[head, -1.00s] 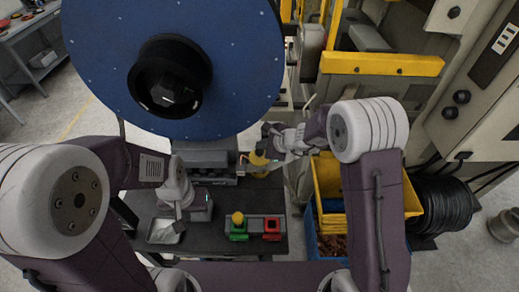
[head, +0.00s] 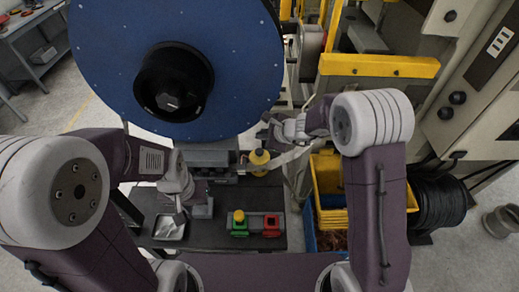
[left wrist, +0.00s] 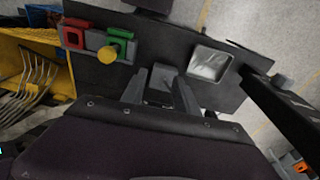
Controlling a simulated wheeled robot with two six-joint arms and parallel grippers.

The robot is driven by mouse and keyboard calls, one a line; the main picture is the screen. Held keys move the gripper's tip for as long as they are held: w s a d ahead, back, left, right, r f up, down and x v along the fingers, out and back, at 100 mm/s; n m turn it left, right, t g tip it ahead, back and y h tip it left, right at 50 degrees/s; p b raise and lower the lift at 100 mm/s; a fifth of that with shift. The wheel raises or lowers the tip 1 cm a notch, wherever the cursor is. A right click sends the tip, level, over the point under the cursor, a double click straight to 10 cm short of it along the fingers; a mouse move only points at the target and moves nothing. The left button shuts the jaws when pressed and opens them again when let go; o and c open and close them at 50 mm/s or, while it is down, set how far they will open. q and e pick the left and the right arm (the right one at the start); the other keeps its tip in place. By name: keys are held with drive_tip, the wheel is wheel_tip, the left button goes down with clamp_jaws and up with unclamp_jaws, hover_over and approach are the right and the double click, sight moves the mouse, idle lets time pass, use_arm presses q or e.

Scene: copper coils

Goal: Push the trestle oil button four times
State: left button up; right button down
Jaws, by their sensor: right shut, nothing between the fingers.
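A yellow rounded part with a dark top (head: 259,159), possibly the oil button, stands at the back of the dark trestle top, below the blue reel. No lettering names it. My right gripper (head: 267,130) is shut and empty just above and behind it in the head view; a gap seems to show, but I cannot judge height. My left gripper (head: 185,207) is low over the trestle's left part. In the left wrist view its fingers (left wrist: 160,86) are apart, with a small grey block (left wrist: 164,75) beyond them.
A green block with a yellow knob (head: 239,217) and a red block (head: 271,226) sit on the trestle (head: 218,236). A metal tray (head: 168,229) lies left. The blue reel (head: 235,60) towers behind. A yellow bin (head: 329,187) stands to the right.

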use_arm(q)
drive_tip(key=shift+c, duration=0.3)
clamp_jaws()
idle(1.6)
